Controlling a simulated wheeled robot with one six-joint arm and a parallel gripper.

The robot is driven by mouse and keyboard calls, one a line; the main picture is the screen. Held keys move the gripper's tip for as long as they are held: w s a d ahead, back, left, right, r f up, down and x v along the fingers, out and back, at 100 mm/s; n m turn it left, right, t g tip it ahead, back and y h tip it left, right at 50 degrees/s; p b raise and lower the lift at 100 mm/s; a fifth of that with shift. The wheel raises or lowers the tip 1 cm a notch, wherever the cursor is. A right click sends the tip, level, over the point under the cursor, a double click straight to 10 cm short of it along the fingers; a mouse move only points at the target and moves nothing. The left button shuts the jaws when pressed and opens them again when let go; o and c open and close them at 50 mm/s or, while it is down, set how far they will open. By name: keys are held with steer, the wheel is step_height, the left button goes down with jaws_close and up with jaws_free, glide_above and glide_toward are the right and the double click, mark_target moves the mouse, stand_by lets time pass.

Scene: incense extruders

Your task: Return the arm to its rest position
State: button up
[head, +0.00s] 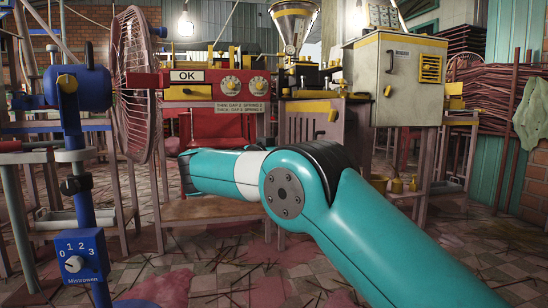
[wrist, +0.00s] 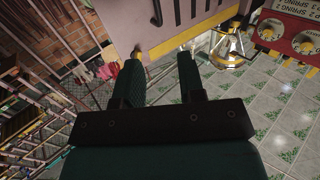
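My teal arm (head: 330,205) reaches in from the lower right of the head view. It bends at a large round joint and runs left through a white band to a dark-ringed end near the picture's middle. My gripper does not show clearly there. In the wrist view my gripper (wrist: 159,72) has its two dark fingers apart. A clear gap lies between them, with pale panel and tiled floor behind, and nothing is held.
Behind my arm stands a red machine (head: 200,88) with an OK sign and dials, beside a hopper (head: 295,30) and a beige cabinet (head: 395,80). At left are a pink-caged fan (head: 135,85) and a blue dial box (head: 80,257). Tiled floor (head: 230,275) lies below, with scattered sticks.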

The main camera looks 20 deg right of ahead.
steer(key=s+a+r+n+y+p, duration=0.35)
steer(key=r+n+y+p, duration=0.55)
steer(key=p, duration=0.5)
steer(key=s+a+r+n+g+y+p, duration=0.25)
steer(key=s+p, duration=0.25)
steer(key=s, duration=0.8)
steer(key=s+a+r+n+g+y+p, duration=0.2)
steer(key=s+n+g+y+p, duration=0.3)
steer(key=s, duration=0.8)
steer(key=s+a+r+n+g+y+p, duration=0.1)
steer(key=s+a+r+g+y+p, duration=0.15)
steer(key=s+p, duration=0.75)
steer(key=s+r+p, duration=0.2)
steer(key=r+p, duration=1.4)
steer(key=r, duration=0.2)
steer(key=s+r+p, duration=0.2)
steer(key=r+p, duration=1.5)
steer(key=r, duration=0.2)
steer(key=shift+s+d+p, duration=0.2)
steer(key=shift+p, duration=0.1)
steer(key=shift+f+n, duration=0.1)
steer(key=shift+n, duration=0.15)
